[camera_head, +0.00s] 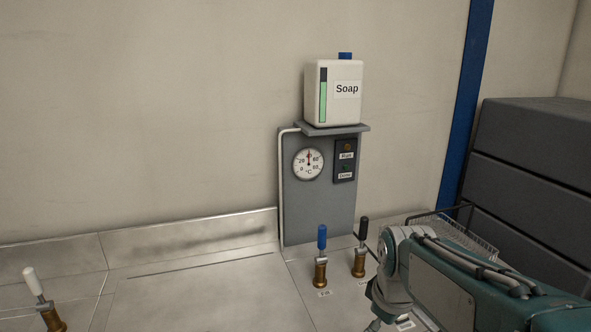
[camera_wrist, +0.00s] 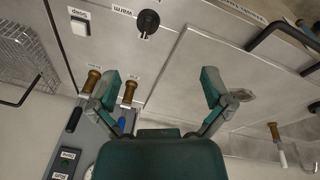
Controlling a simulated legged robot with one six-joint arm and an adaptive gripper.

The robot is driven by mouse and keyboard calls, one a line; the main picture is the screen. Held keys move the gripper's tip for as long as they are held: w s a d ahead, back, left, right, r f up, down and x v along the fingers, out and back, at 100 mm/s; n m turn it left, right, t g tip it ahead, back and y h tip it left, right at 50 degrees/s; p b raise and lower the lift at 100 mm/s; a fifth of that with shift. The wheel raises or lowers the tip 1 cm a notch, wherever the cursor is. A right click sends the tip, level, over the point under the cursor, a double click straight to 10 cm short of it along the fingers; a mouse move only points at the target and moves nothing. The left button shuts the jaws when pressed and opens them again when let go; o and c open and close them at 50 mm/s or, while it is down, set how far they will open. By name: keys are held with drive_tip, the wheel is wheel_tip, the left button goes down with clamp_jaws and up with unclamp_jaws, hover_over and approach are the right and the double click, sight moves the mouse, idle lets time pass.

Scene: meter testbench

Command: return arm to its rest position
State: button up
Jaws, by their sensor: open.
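My arm is in the head view at the lower right, a teal and grey link reaching in from the right edge. My gripper (camera_wrist: 163,92) shows in the wrist view, with its two teal fingers spread wide apart and nothing between them. It is over the metal bench (camera_wrist: 185,60), whose picture is upside down there. In the head view the gripper itself is mostly hidden or out of the frame. The blue-handled valve (camera_head: 321,258) and the black-handled valve (camera_head: 360,250) stand just left of my arm. The blue handle (camera_wrist: 122,123) shows close by a finger in the wrist view.
A grey panel (camera_head: 300,215) carries a gauge (camera_head: 309,163) and a Soap container (camera_head: 341,95). A white-handled valve (camera_head: 43,300) stands at the lower left. A wire basket (camera_head: 455,230) and dark grey boxes (camera_head: 535,165) are behind my arm. A black knob (camera_wrist: 148,22) is on the bench.

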drive_tip(key=s+r+m+t, duration=0.2)
drive_tip(key=s+m, duration=0.5)
drive_tip(key=s, duration=0.6)
drive_tip(key=shift+m+t, duration=0.4)
drive_tip(key=shift+t, duration=0.3)
drive_tip(key=c, duration=0.6)
drive_tip(key=shift+a, duration=0.1)
